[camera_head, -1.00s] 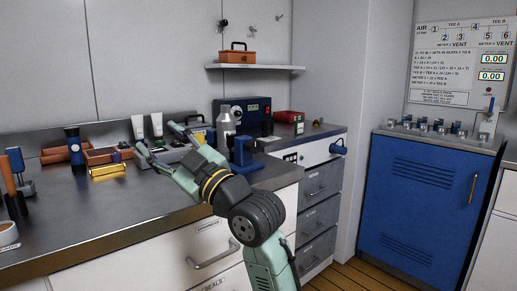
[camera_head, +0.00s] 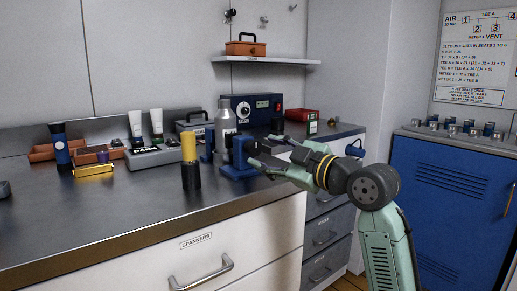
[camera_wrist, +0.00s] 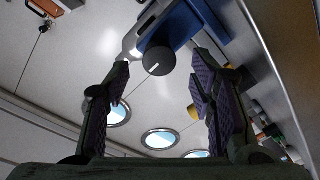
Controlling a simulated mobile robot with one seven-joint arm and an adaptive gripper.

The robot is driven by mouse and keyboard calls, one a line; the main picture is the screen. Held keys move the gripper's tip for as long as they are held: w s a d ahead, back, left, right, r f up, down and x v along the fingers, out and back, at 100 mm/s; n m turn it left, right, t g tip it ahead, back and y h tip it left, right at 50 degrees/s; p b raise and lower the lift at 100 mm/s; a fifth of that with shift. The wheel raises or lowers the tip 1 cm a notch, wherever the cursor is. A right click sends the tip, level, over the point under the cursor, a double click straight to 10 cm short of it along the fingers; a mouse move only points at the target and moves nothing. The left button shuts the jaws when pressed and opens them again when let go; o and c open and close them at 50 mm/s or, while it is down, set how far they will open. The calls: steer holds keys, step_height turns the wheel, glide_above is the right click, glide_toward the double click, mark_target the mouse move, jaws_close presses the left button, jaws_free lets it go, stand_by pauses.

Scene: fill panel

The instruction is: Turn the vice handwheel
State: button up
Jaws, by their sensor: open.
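The blue vice (camera_head: 238,158) stands upright on the dark worktop near its right front part. My gripper (camera_head: 268,152) is at the vice's right side in the head view, its fingers pointing left towards it. In the wrist view a dark round knob with a pale line, seemingly the handwheel (camera_wrist: 158,60), sits on the vice's blue body (camera_wrist: 175,27). It lies beyond and between my two spread fingertips (camera_wrist: 160,80), and no contact shows. My gripper is open and empty. The handwheel cannot be made out in the head view.
A silver bottle (camera_head: 225,122) stands close behind the vice. A yellow-and-black cylinder (camera_head: 190,165) stands to its left.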

mark_target(257, 149)
steer(key=shift+x, duration=2)
steer(key=shift+d, duration=0.1)
steer(key=shift+c, duration=0.4)
steer(key=c, duration=1.1)
